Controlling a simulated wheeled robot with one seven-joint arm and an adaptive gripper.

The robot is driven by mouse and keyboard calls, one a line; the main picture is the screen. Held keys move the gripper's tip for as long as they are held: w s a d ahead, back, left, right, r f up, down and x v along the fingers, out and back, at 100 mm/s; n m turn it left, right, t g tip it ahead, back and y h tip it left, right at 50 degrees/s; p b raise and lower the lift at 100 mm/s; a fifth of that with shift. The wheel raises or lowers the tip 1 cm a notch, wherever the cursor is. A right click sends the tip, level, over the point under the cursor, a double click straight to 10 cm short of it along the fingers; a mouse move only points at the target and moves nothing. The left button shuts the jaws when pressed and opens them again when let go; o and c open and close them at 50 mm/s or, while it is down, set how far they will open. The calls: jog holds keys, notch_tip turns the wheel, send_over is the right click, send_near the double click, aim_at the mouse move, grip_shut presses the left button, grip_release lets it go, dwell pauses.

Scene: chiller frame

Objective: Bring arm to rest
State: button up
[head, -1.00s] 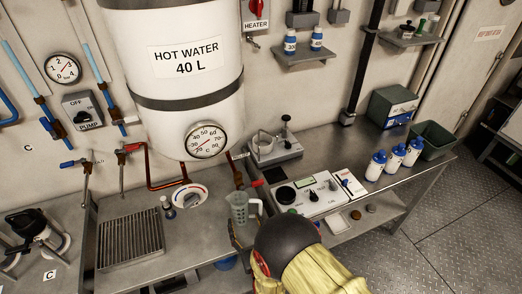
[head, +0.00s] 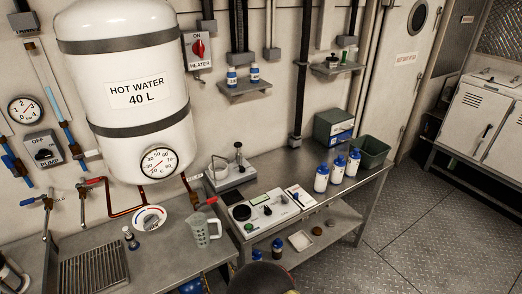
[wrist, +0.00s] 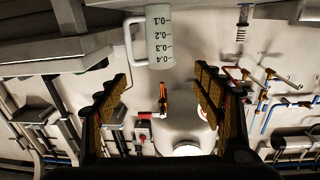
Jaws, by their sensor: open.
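My gripper (wrist: 160,115) shows in the wrist view with its two ridged fingers wide apart and nothing between them. A measuring jug (wrist: 158,42) with a printed scale appears beyond the fingers in that view, near the top and apart from them. In the head view the jug (head: 205,230) stands upright on the steel bench, below the hot water tank (head: 135,85). A dark rounded part of my arm (head: 262,277) shows at the bottom edge of the head view. The gripper itself is out of the head view.
The steel bench (head: 180,262) holds a drain grille (head: 93,270), a control box (head: 262,212) and several white bottles with blue caps (head: 337,170). A green bin (head: 371,152) stands at its far right end. The plated floor (head: 420,220) to the right is clear.

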jog(key=s+d+f+g+h, duration=0.2)
jog(key=s+f+g, duration=0.3)
jog(key=f, duration=0.2)
jog(key=s+d+f+g+h, duration=0.2)
jog(key=s+f+g+h, duration=0.1)
jog(key=s+f+g, duration=0.3)
jog(key=s+d+r+m+h, duration=0.1)
jog(key=s+d+r, duration=0.2)
jog(key=d+r, duration=0.7)
jog(key=s+d+r+m+h, duration=0.1)
jog(key=d+r, duration=0.9)
jog(key=r, duration=1)
jog(key=s+d+r+m+h, duration=0.1)
jog(key=s+d+r+m, duration=0.2)
jog(key=d+r, duration=0.6)
notch_tip(320, 180, up, 6)
jog(key=s, duration=0.2)
jog(key=shift+s+d+t, duration=0.3)
jog(key=shift+d+t, duration=0.1)
